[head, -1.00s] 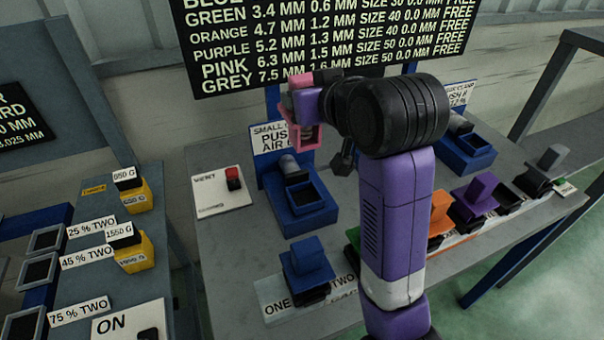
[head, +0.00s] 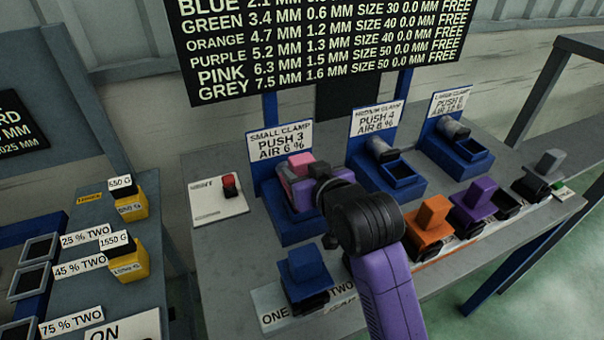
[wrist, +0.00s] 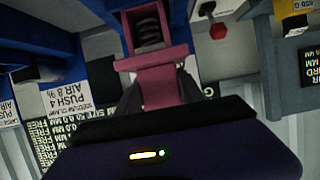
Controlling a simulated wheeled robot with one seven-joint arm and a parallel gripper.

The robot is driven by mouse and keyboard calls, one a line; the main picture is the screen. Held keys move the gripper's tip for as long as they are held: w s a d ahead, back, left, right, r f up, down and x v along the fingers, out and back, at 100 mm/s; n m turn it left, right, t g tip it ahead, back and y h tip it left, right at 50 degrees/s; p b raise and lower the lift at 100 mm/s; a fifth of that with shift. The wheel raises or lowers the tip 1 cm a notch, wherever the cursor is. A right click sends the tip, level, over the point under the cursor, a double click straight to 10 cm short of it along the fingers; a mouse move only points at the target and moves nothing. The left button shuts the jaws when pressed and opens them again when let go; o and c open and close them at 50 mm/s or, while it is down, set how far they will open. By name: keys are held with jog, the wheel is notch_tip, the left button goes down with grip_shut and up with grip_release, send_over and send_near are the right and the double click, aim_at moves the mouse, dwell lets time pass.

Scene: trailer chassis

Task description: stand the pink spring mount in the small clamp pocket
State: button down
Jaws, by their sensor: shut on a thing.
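The pink spring mount (head: 300,160) is in my gripper (head: 308,185), which is shut on it. In the wrist view the mount (wrist: 165,87) sits between the fingers, with a dark coiled or ribbed part (wrist: 148,26) beyond it. The small clamp (head: 290,230) is a blue block under the "SMALL CLAMP PUSH 3 AIR 6 %" sign (head: 281,147). My gripper and the mount are at this clamp and hide its pocket and plunger in the head view. I cannot tell whether the mount is inside the pocket or just above it.
The medium clamp (head: 405,171) stands to the right, the large clamp (head: 440,151) beyond it. A red button (head: 230,184) is left of the small clamp. Blue (head: 306,265), orange (head: 432,218) and purple (head: 480,190) mounts stand along the bench front.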

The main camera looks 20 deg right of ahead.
jog(key=shift+f, duration=0.25)
jog(key=c, duration=0.7)
grip_release()
jog(key=shift+f, duration=0.2)
jog(key=shift+s+r, duration=0.15)
jog(key=v, duration=1.1)
jog(key=shift+s+r, duration=0.1)
jog(key=shift+s, duration=0.25)
jog(key=shift+r, duration=0.1)
